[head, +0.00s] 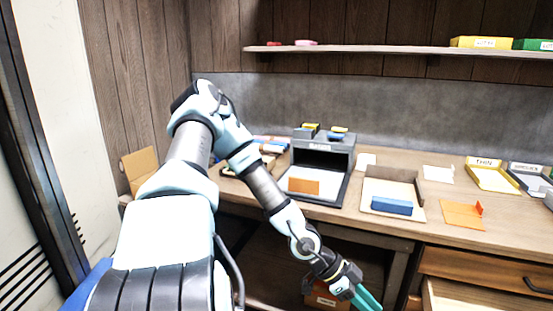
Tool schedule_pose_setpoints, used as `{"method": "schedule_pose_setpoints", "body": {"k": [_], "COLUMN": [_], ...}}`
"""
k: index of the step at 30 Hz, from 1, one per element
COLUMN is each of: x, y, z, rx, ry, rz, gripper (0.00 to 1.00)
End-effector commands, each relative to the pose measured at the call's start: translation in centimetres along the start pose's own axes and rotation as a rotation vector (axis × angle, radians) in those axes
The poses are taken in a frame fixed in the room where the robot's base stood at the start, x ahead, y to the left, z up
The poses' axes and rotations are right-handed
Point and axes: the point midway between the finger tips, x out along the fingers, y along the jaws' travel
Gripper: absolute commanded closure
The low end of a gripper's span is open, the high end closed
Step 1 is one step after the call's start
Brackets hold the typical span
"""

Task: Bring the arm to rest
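My arm reaches from the lower left of the head view, bends at its elbow and slopes down to the right. My gripper (368,300) has teal fingers and points down and right, in front of the desk and below the desktop level. Its fingertips run to the bottom edge of the picture. I cannot tell whether the fingers are open or shut. No held object shows at the visible part of the fingers.
The wooden desk (340,219) holds a dark box unit (323,148), a tray with a blue block (392,205), an orange piece (462,214) and a yellow tray (491,177). A drawer (480,268) is at lower right. A shelf (400,53) spans the wall.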

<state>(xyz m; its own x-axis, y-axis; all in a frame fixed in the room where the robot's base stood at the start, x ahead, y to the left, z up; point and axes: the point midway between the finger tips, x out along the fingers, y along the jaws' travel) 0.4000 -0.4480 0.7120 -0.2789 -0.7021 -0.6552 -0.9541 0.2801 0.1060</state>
Motion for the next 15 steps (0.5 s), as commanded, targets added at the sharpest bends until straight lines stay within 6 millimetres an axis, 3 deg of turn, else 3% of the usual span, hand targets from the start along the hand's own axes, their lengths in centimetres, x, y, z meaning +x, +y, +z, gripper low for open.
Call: {"method": "schedule_pose_setpoints", "body": {"k": [8, 11, 15], "x": [-3.4, -6.1, -11.5], "y": [-1.2, -1.7, -2.2], "z": [6.3, 9.2, 12.6], "rx": [-0.184, -0.298, -0.514], "ry": [-0.256, -0.380, -0.549], "rz": [-0.069, -0.133, -0.277], "gripper": [0.65, 0.65, 0.65]}}
